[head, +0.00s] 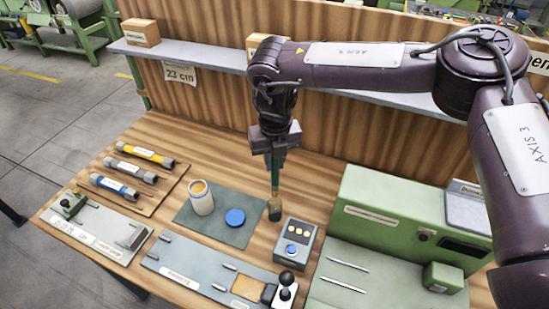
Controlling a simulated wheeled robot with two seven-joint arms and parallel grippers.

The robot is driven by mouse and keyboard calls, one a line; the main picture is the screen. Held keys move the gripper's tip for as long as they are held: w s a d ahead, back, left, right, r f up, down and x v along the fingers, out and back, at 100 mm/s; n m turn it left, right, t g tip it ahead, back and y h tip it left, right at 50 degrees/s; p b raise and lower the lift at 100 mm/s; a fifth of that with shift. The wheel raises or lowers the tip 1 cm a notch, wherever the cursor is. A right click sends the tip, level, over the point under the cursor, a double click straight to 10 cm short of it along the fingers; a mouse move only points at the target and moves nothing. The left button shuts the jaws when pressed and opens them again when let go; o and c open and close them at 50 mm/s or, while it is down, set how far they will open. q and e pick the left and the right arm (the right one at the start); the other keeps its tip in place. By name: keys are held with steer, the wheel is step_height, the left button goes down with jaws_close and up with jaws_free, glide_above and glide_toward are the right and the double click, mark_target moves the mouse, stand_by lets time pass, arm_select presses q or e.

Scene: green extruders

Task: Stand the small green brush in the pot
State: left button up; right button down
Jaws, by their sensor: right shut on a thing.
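My right gripper (275,150) points down above the bench and is shut on the small green brush. The brush (275,176) hangs upright, its green handle between the fingers and its thin brownish lower part below. Directly under it is a small dark olive pot (275,212) on the bench, just right of the grey-green mat. The brush's lower end meets the pot's mouth in this view; I cannot tell how deep it is inside. My left gripper is not in view.
A grey button box (296,243) stands close right of the pot, with a green machine (375,222) beyond. Several coloured cylinders (146,153) lie on the left.

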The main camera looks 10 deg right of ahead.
mark_target(274, 181)
step_height(274, 181, down, 2)
steer(key=shift+f+b, duration=0.25)
steer(key=shift+b, duration=0.5)
steer(key=shift+f+b, duration=1.4)
steer(key=shift+f, duration=1.35)
steer(key=c, duration=1.3)
jaws_free()
steer(key=shift+o, duration=0.2)
steer(key=r+b, duration=0.1)
steer(key=r, duration=0.2)
steer(key=r+b, duration=0.1)
steer(key=r, duration=0.3)
steer(key=shift+s, duration=0.2)
steer(key=shift+r, duration=0.4)
